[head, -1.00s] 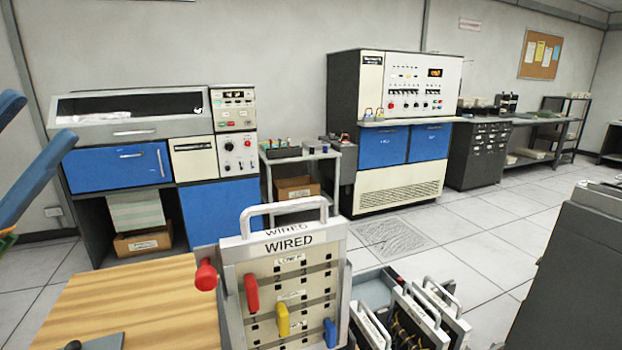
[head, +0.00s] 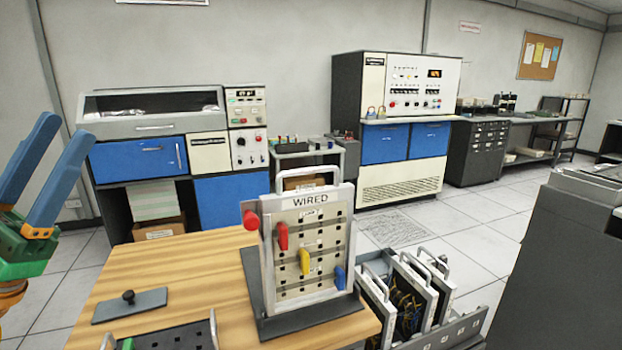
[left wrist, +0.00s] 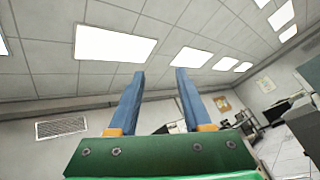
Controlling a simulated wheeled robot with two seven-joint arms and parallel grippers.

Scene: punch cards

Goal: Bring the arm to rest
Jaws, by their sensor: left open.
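My left gripper (head: 52,160) is at the left edge of the head view, raised and pointing up, clear of the wooden table. Its two blue fingers stand apart with nothing between them. In the left wrist view the fingers (left wrist: 155,85) point toward the ceiling lights, open and empty. My right gripper is in neither view. The panel marked WIRED (head: 312,238) stands upright in a dark stand on the wooden table (head: 205,270), with red, yellow and blue plugs on its face and a red knob at its left side.
A grey plate with a black knob (head: 129,304) and a dark panel (head: 175,340) lie on the table's near left. A rack of handled panels (head: 410,300) stands right of the table. A dark grey cabinet (head: 560,270) is at the right. Blue-fronted machines (head: 400,143) line the back wall.

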